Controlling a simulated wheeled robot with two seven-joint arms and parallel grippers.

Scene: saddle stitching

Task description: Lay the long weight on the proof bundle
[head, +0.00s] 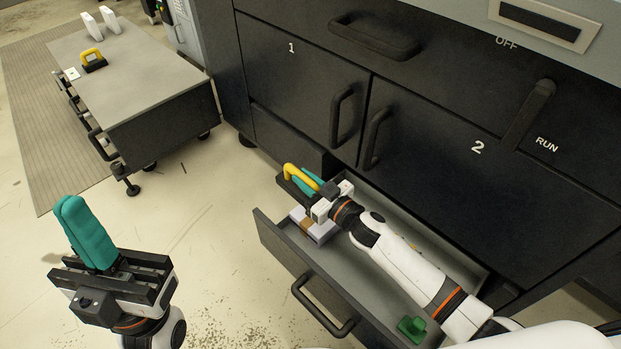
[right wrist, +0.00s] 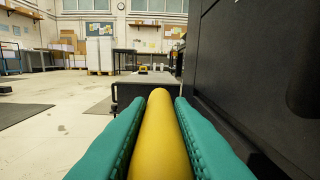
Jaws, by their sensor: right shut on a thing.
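The long weight, with its yellow handle (head: 299,177) and dark base (head: 287,190), is held over the open drawer. My right gripper (head: 312,184) is shut on its handle; the right wrist view shows the yellow handle (right wrist: 160,140) between the teal fingers. The proof bundle (head: 318,229), a pale stack with a brown band, lies in the drawer's left end, just below the weight and gripper. The gripper partly hides it. I cannot tell whether the weight touches it. My left gripper (head: 80,215) is empty, its teal fingers together, out over the floor.
The open drawer (head: 290,251) sits beneath black cabinet doors. A green object (head: 411,329) lies in its near right end. A low grey cart (head: 135,75) at upper left carries another yellow-handled weight (head: 93,60) and white blocks (head: 100,20). The floor between is clear.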

